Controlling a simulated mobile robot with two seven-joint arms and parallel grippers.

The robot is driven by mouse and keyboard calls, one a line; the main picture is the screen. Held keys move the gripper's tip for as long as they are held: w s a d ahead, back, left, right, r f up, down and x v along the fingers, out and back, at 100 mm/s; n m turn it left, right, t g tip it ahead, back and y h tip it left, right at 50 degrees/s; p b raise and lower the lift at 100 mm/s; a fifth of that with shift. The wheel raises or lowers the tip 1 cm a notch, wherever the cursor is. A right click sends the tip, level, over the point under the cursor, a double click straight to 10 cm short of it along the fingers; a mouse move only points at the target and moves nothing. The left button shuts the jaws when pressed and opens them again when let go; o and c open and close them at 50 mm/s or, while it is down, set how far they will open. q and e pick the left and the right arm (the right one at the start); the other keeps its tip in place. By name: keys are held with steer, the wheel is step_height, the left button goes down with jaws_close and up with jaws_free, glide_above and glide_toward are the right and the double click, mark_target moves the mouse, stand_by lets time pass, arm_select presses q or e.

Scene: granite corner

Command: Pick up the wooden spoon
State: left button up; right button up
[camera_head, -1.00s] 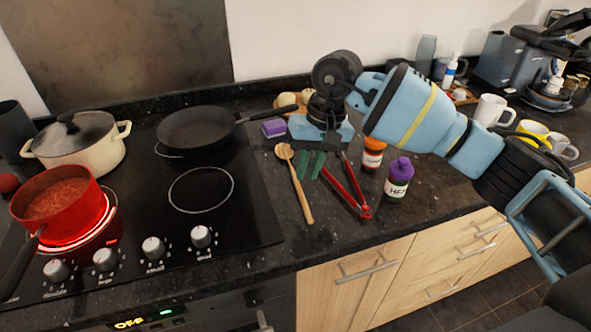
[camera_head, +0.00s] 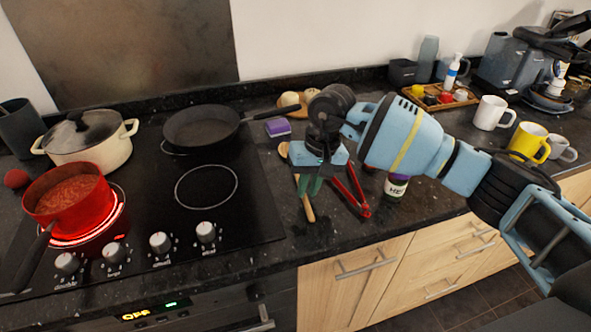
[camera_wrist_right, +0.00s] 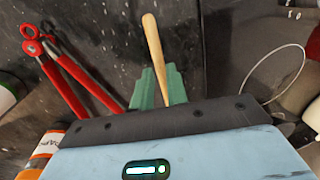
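The wooden spoon (camera_head: 307,207) lies on the dark granite counter just right of the hob. Its bowl (camera_head: 284,149) shows at the left of my right gripper, whose body hides the spoon's middle. My right gripper (camera_head: 309,186) points down over the spoon, its green fingers apart. In the right wrist view the spoon's handle (camera_wrist_right: 153,50) runs in between the green fingers (camera_wrist_right: 159,86); I cannot tell whether they touch it. My left gripper is not in view.
A purple sponge (camera_head: 278,127) is behind. The hob at left holds a black pan (camera_head: 200,126), a cream pot (camera_head: 92,150) and a red saucepan (camera_head: 68,198).

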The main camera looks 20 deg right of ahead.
steer(key=shift+a+f, duration=0.15)
steer(key=shift+f, duration=0.65)
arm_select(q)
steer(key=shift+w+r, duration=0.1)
arm_select(e)
steer(key=shift+c, duration=0.3)
jaws_close()
steer(key=shift+r, duration=0.1)
steer(key=shift+w+r, duration=0.1)
steer(key=shift+r, duration=0.4)
step_height(320, 180, up, 2)
steer(key=shift+r+b, duration=0.2)
steer(key=shift+b, duration=0.2)
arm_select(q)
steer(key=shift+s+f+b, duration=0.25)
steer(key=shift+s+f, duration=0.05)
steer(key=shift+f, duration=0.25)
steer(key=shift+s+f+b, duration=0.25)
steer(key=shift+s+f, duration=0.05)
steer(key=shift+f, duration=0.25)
arm_select(e)
steer(key=s+a, duration=0.2)
steer(key=s, duration=0.5)
steer(key=s+a+r, duration=0.1)
steer(key=s+a, duration=0.2)
steer(key=s, duration=0.5)
steer(key=shift+s+r, duration=0.15)
steer(key=shift+r, duration=0.05)
